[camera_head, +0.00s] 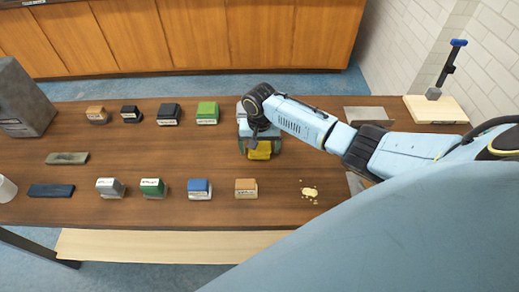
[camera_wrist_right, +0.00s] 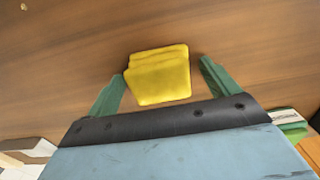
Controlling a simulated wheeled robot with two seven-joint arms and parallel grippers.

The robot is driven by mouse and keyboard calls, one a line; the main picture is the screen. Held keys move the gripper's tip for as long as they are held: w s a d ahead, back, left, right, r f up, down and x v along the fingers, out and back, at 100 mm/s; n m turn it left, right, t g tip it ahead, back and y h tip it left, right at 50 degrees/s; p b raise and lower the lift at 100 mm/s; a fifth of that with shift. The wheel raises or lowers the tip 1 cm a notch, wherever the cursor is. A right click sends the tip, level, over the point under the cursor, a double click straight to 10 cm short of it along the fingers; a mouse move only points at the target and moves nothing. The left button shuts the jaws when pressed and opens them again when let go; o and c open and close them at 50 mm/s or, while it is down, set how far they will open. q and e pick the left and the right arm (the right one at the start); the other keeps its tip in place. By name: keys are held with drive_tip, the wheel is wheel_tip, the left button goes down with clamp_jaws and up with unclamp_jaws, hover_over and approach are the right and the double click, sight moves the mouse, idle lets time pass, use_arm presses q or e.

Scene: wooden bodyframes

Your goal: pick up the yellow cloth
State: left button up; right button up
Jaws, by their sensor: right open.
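The yellow cloth (camera_head: 259,151) lies folded on the brown table in the head view, just below my right gripper (camera_head: 259,143). In the right wrist view the yellow cloth (camera_wrist_right: 158,76) shows as a folded stack. My right gripper (camera_wrist_right: 162,80) has its two green fingers spread, one on each side of the cloth, with a gap at both sides. Whether the fingertips touch the table cannot be told. My left gripper is in neither view.
Labelled blocks stand in two rows on the table (camera_head: 130,212), including a green one (camera_head: 207,113) and an orange one (camera_head: 245,188). A grey box (camera_head: 24,100) is at the left. Crumbs (camera_head: 309,191) lie right of the cloth. A pale board (camera_head: 436,109) is at the far right.

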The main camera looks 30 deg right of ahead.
sight(259, 146)
drive_tip(key=c, duration=1.1)
drive_tip(key=shift+o, duration=0.2)
wheel_tip(259, 146, up, 10)
drive_tip(key=shift+p, duration=0.35)
